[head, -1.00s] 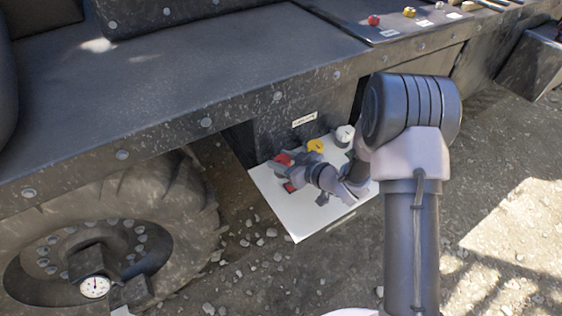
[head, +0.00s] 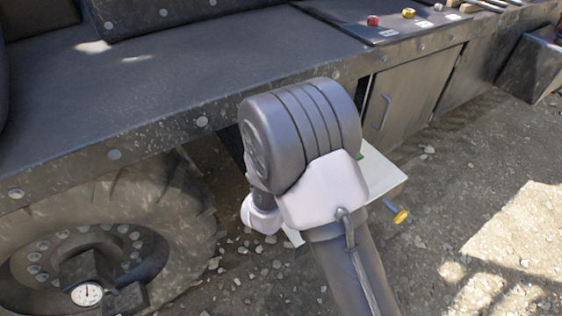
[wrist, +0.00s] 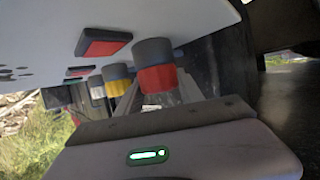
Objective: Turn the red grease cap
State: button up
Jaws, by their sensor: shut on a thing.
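The red grease cap (wrist: 157,79) shows in the wrist view, on a dark grey collar (wrist: 153,51) close to the white plate. My gripper (wrist: 159,92) has a finger on either side of the red cap and is shut on it. In the head view my arm hides both the cap and the gripper. How far the cap is turned cannot be told.
A yellow cap (wrist: 117,80) and a paler cap (wrist: 97,87) stand beyond the red one. A yellow-ended piece (head: 400,215) shows beside the plate. The vehicle's dark deck (head: 190,75) overhangs the wheel (head: 110,210).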

jog(key=m+g+h+p, duration=0.1)
jog(key=m+h, duration=0.1)
jog(key=m+h+p, duration=0.1)
jog(key=m+h, duration=0.1)
jog(key=h, duration=0.1)
jog(key=shift+r+m+g, duration=0.15)
jog(key=shift+m+g, duration=0.25)
jog(key=shift+h, duration=0.4)
jog(key=o, duration=1.4)
jog(key=shift+d, duration=0.15)
jog(key=p+v, duration=0.7)
jog(key=v, duration=1)
jog(key=shift+r, duration=0.2)
